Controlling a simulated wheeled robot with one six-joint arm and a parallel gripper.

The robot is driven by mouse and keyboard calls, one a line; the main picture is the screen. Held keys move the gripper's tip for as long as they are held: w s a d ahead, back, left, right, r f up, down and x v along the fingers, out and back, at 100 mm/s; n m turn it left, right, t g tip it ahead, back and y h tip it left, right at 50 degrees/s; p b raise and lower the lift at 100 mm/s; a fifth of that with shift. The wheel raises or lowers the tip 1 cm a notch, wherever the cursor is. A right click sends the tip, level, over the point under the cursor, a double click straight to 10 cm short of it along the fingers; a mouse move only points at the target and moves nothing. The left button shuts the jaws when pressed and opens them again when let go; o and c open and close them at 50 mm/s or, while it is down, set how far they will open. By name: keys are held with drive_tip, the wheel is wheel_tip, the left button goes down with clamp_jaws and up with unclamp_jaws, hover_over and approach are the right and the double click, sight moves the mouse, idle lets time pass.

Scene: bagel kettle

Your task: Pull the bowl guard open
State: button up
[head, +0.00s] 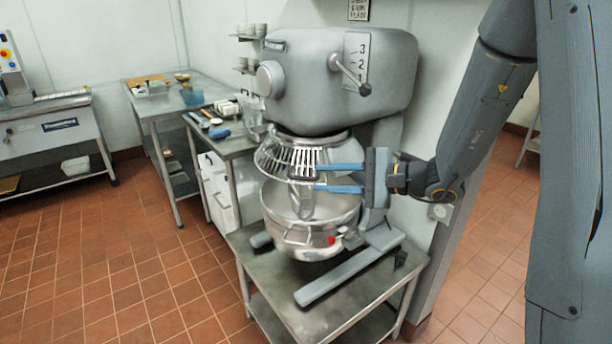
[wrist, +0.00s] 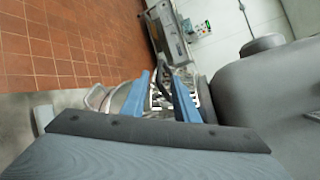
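The bowl guard (head: 276,157) is a pale metal wire cage under the grey mixer head (head: 325,75), above the steel bowl (head: 335,208). Its slatted part faces the front. My gripper (head: 318,178) reaches in from the right, with its two blue fingers apart, one above the other. The fingertips overlap the guard's lower right front in the head view; I cannot tell if they touch it. In the wrist view my gripper (wrist: 162,76) shows a clear gap between the fingers, with guard bars and a dark bar behind. Nothing is visibly clamped.
The mixer stands on a low steel table (head: 325,315). A lever (head: 350,75) juts from the mixer head. A side table (head: 228,144) with utensils stands to the left. Tiled floor (head: 130,260) is clear at front left.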

sight(311, 179)
drive_tip(key=p+x, duration=0.1)
drive_tip(key=x, duration=0.4)
drive_tip(key=shift+w+a+f, duration=0.1)
drive_tip(key=shift+a, duration=0.2)
drive_tip(key=shift+c, duration=0.4)
clamp_jaws()
